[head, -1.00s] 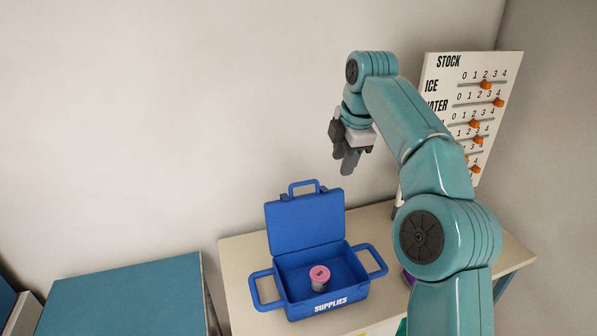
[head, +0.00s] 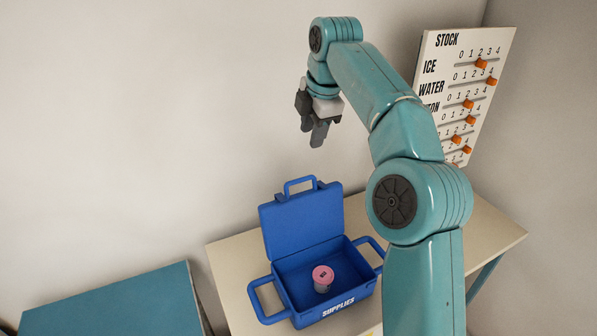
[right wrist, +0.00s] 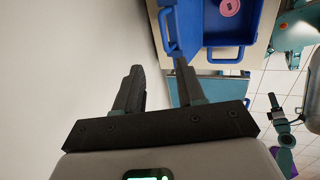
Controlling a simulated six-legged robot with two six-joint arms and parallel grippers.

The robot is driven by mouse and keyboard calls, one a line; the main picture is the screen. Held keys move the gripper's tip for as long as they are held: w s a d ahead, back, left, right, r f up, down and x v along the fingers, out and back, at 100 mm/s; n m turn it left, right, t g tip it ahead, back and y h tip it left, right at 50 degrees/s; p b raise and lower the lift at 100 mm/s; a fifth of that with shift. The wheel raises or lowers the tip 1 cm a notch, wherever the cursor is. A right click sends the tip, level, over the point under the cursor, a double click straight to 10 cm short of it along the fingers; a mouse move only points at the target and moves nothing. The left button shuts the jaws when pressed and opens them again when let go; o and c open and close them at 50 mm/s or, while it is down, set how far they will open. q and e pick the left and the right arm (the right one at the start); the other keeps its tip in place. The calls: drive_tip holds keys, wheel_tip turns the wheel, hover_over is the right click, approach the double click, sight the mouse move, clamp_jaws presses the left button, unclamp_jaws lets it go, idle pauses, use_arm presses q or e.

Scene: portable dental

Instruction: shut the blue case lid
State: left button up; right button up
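The blue case (head: 293,284) marked SUPPLIES stands on a beige table. Its lid (head: 302,224) stands open, upright at the back, with a handle (head: 300,186) on its top edge. A pink-topped container (head: 323,275) is inside the case. My right gripper (head: 317,138) hangs above the lid, slightly to the right of its handle, apart from it and empty. In the right wrist view, my right gripper's fingers (right wrist: 158,68) are spread, with the blue case (right wrist: 230,38) beyond them at the top.
The beige table (head: 235,262) has bare room left of the case. A teal surface (head: 120,305) lies at lower left. A STOCK board (head: 462,90) with orange sliders stands behind my right arm. The wall is close behind the lid.

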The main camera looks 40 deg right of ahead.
drive_tip(key=b, duration=0.2)
approach(303, 179)
drive_tip(key=x, duration=0.5)
drive_tip(key=shift+d+f, duration=0.15)
drive_tip(key=shift+f, duration=0.05)
drive_tip(key=shift+w+f, duration=0.2)
drive_tip(key=shift+f, duration=0.5)
drive_tip(key=shift+w+f+b, duration=0.2)
drive_tip(key=shift+f+b, duration=0.1)
drive_tip(key=shift+w+d+f, duration=0.1)
drive_tip(key=shift+w+f, duration=0.05)
drive_tip(key=shift+f, duration=0.05)
drive_tip(key=shift+r, duration=0.1)
drive_tip(key=shift+s+r, duration=0.1)
drive_tip(key=shift+s, duration=0.1)
drive_tip(key=shift+c, duration=1.3)
clamp_jaws()
drive_tip(key=shift+w, duration=0.15)
